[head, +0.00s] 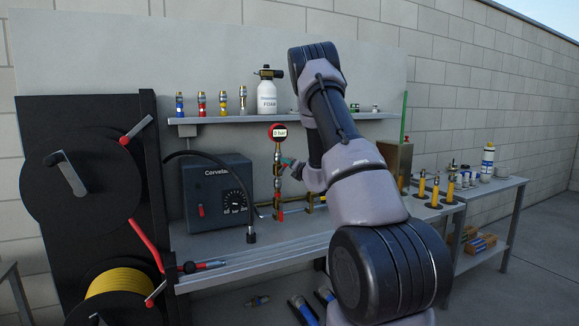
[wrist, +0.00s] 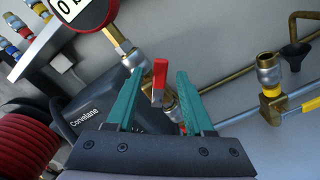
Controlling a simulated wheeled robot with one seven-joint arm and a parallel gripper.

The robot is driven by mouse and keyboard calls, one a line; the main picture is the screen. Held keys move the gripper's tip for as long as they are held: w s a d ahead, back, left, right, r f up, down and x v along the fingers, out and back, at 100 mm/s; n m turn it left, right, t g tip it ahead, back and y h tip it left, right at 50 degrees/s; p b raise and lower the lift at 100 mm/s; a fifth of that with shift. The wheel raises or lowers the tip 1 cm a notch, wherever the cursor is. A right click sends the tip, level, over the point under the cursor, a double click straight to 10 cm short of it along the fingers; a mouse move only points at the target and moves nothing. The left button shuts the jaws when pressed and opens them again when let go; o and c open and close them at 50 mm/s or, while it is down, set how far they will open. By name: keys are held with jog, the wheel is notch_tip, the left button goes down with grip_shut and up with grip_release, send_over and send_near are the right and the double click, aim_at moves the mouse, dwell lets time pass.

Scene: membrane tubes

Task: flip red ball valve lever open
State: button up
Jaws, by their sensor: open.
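The red ball valve lever (wrist: 159,80) shows in the wrist view, standing out from a brass and steel valve body (wrist: 168,98) on the pipe below the gauge. My gripper (wrist: 160,73) is open, with one teal finger on each side of the lever. The lever is between the fingers in the picture; I cannot tell whether either finger touches it.
A round red gauge (head: 278,132) reading "0 bar" sits above the valve. A dark Corvelane box (head: 216,190) stands left, and a shelf (head: 225,120) with bottles and fittings runs behind. A second valve with a yellow handle (wrist: 272,91) is right of the gripper.

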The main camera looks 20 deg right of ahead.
grip_shut()
jog(key=shift+a+r+n, duration=0.1)
jog(key=shift+a+n, duration=0.05)
jog(key=shift+n, duration=0.35)
jog(key=shift+s+a+r+n, duration=0.1)
jog(key=shift+a+n, duration=0.3)
jog(key=shift+n, duration=0.65)
jog(key=shift+w+a+r+n, duration=0.1)
jog(key=shift+a+n, duration=0.25)
jog(key=shift+n, duration=0.75)
jog(key=shift+s+a+r+n, duration=0.1)
jog(key=shift+a+n, duration=0.3)
jog(key=shift+n, duration=0.65)
grip_release()
